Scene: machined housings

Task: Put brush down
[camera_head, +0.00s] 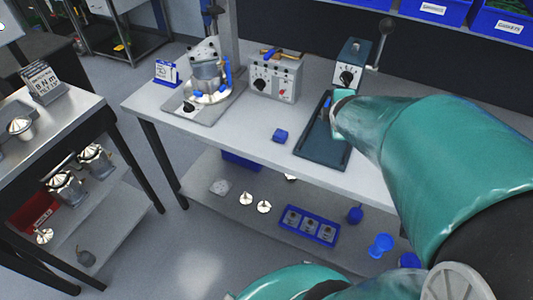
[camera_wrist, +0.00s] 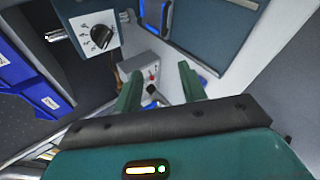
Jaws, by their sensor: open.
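A dark blue-grey tray (camera_head: 322,150) lies on the light bench, and it also shows at the top of the wrist view (camera_wrist: 215,30). A slim blue and dark piece, probably the brush (camera_wrist: 165,14), lies along the tray's edge; part of it is cut off by the frame. In the head view a bit of blue (camera_head: 327,103) shows at the tray's far end beside my arm. My gripper (camera_wrist: 158,82) has its two green fingers apart with nothing held between them.
A grey control box (camera_head: 274,79) and a dial box with a lever (camera_head: 349,65) stand behind the tray. A clamped fixture (camera_head: 208,75) stands at left. A small blue block (camera_head: 281,135) lies left of the tray. The bench between is clear.

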